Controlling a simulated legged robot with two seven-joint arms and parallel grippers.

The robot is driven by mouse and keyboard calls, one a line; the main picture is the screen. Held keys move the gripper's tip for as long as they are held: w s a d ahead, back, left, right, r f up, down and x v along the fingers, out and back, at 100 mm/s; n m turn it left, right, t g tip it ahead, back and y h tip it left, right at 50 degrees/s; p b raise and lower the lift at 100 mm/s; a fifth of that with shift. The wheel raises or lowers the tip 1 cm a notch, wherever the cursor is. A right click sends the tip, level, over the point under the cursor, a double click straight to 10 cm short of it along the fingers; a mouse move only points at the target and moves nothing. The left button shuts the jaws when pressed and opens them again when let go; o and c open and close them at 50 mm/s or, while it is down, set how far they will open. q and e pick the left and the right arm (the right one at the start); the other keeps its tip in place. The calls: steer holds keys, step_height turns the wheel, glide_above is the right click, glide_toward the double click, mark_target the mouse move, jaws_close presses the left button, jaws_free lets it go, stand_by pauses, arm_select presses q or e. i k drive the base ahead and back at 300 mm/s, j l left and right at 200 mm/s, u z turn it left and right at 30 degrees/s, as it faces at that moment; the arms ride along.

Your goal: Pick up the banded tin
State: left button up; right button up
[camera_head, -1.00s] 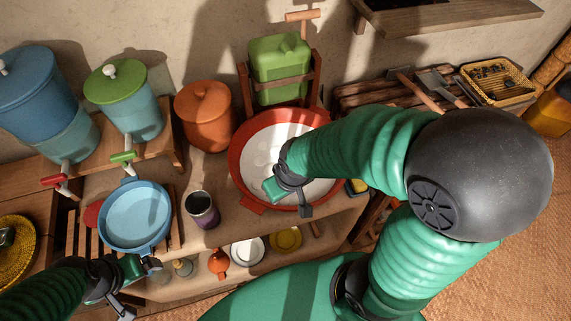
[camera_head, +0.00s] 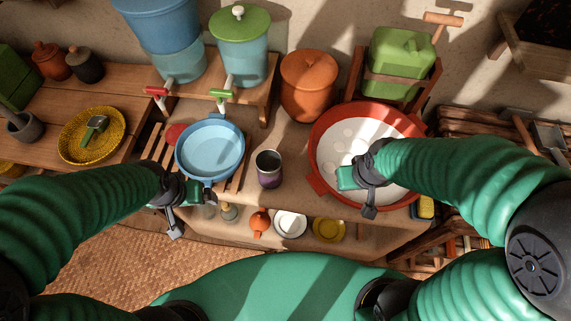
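A small cylinder (camera_head: 269,169) with a pale rim, dark sides and a purple lower band, likely the banded tin, stands upright on the clay ledge between the blue pan and the red basin. My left gripper (camera_head: 177,200) is left of it, in front of the blue pan (camera_head: 209,149), clear of the tin. My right gripper (camera_head: 361,190) is right of it, over the front of the red basin (camera_head: 317,181), also clear of the tin. I cannot make out either gripper's finger gap.
An orange pot (camera_head: 308,86) stands behind the tin, and a green canister (camera_head: 399,62) stands behind the basin. Two dispensers with taps stand back left. A white plate (camera_head: 290,223) and a yellow dish (camera_head: 328,230) lie on the lower shelf. Ledge around the tin is bare.

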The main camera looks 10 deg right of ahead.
mark_target(269, 162)
steer(key=i+j+z, duration=0.1)
steer(key=j, duration=0.6)
steer(key=i+j+z, duration=0.1)
steer(key=j, duration=0.65)
steer(key=j+z, duration=0.1)
steer(key=j, duration=0.65)
steer(key=i, duration=0.05)
